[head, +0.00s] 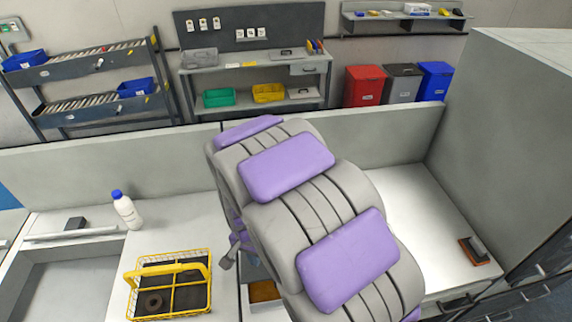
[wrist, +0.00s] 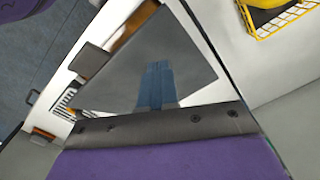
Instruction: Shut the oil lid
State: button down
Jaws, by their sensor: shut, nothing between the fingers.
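In the wrist view a flat grey panel (wrist: 118,75), which looks like the oil lid, lies across the middle. A brown strip (wrist: 137,28) shows along its upper left edge. My gripper (wrist: 157,68) shows as narrow blue fingers held together over the panel, with nothing between them. I cannot tell whether the fingertips touch it. In the head view a white box with a brown inside (head: 264,292) shows just left of my arm. My grey and purple arm hides the area around it, and the panel cannot be made out there.
A yellow wire basket (head: 142,270) with dark compartments stands left of my arm. A white bottle with a blue cap (head: 126,210) stands behind it. A low partition (head: 100,168) runs behind.

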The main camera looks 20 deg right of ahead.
notch_tip(320, 180, up, 6)
jog(key=p, duration=0.2)
jog(key=shift+r, duration=0.25)
dwell(0.3)
jog(key=s+d+r+n+g+b, duration=0.1)
jog(key=s+n+b, duration=0.3)
jog(key=s, duration=0.7)
jog(key=s+d+n+b, duration=0.4)
jog(key=s+b, duration=0.2)
jog(key=s, duration=0.5)
jog(key=shift+s+r+g, duration=0.3)
jog(key=shift+r+g, duration=0.05)
jog(key=shift+g, duration=0.05)
jog(key=shift+w+d, duration=0.1)
